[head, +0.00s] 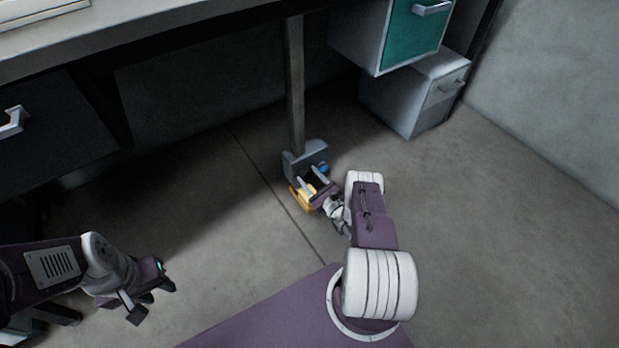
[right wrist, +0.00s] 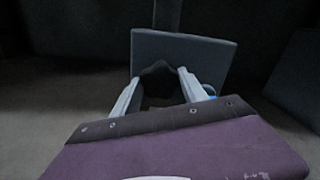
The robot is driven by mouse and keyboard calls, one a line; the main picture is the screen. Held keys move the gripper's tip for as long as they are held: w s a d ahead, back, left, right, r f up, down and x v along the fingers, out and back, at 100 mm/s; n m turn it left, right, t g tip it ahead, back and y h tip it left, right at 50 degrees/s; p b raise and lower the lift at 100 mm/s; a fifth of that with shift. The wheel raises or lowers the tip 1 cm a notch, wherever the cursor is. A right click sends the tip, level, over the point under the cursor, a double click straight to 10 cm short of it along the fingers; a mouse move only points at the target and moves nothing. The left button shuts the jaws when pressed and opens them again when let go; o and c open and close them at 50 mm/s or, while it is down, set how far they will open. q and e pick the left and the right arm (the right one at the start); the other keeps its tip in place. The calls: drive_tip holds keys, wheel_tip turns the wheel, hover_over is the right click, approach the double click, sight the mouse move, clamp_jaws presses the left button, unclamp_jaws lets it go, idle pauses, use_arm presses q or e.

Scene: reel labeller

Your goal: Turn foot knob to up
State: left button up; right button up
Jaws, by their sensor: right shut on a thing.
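The dark foot knob (right wrist: 158,84) sits between the two pale fingers of my right gripper (right wrist: 157,78) in the right wrist view. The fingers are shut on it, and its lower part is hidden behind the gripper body. In the head view my right gripper (head: 314,182) reaches down to the foot of the table leg, in front of a blue-grey plate (head: 304,157). The knob's setting cannot be read. My left gripper (head: 151,301) is at the lower left, far from the knob; its fingers look apart and empty.
A yellow part (head: 300,199) and a small blue part (head: 323,168) are close beside my right gripper. The table leg (head: 295,85) rises behind it. A grey drawer cabinet (head: 392,103) stands to the right. The concrete floor (head: 480,220) at right is clear.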

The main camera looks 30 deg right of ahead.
drive_tip(key=shift+m, duration=0.6)
drive_tip(key=o, duration=1.4)
drive_tip(key=shift+c, duration=0.2)
drive_tip(key=shift+s+r+p, duration=0.1)
drive_tip(key=shift+s+p, duration=0.3)
drive_tip(key=s+p, duration=0.3)
drive_tip(key=s, duration=0.5)
drive_tip(key=shift+s+d+p, duration=0.15)
drive_tip(key=shift+d+p, duration=0.2)
drive_tip(key=shift+p, duration=0.05)
